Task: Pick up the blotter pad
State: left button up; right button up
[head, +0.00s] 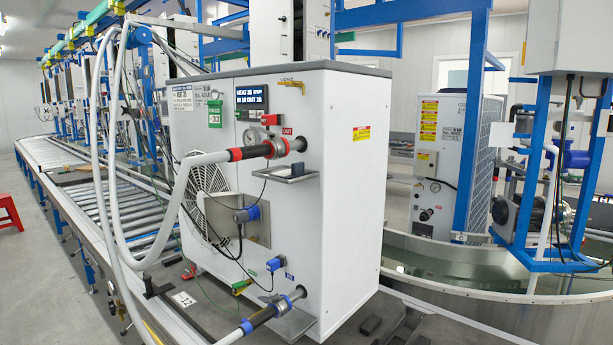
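I cannot make out a blotter pad for certain in the head view. A large white pump unit (345,200) stands in the middle, with a grey hose (195,165) joined by a red-banded fitting (262,150) at its upper port. A small metal drip tray (291,176) sticks out below that fitting. A lower blue-banded fitting (262,315) has another drip tray (293,324) under it. Neither of my grippers is in view.
A roller conveyor (95,200) runs back along the left, with a red stool (9,212) on the floor beside it. A metal-walled water basin (455,302) lies at the right. A blue frame with pump gear (517,210) stands beyond its edge. Small dark blocks (371,325) lie at the unit's foot.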

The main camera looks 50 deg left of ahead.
aim_at(298, 170)
jog(key=u, duration=1.75)
jog(key=i+u, duration=0.1)
jog(key=i, duration=0.15)
